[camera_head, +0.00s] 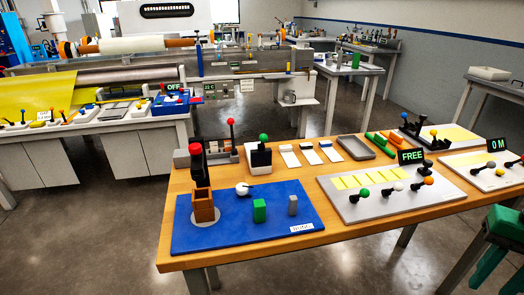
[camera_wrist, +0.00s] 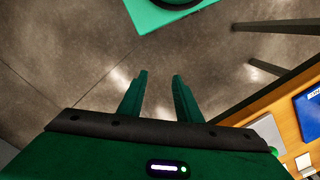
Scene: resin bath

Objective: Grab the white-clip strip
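Three pale strips lie side by side on the wooden table in the head view, behind the blue mat. The leftmost strip (camera_head: 290,158) seems to have a white clip at its far end, though it is small. The middle strip (camera_head: 310,156) has a dark clip and the right strip (camera_head: 331,153) a blue one. My gripper (camera_wrist: 158,78) shows in the wrist view with its two green fingers apart and nothing between them. It hangs over bare floor, with the table edge off to its right. The strips are not identifiable in the wrist view.
On the wooden table (camera_head: 240,254), a blue mat (camera_head: 238,232) holds a brown holder (camera_head: 203,205), a green block (camera_head: 259,210) and a grey block (camera_head: 293,205). Left of the strips stands a green-knobbed lever (camera_head: 263,148); right lies a grey tray (camera_head: 355,147). A FREE sign (camera_head: 411,156) stands further right.

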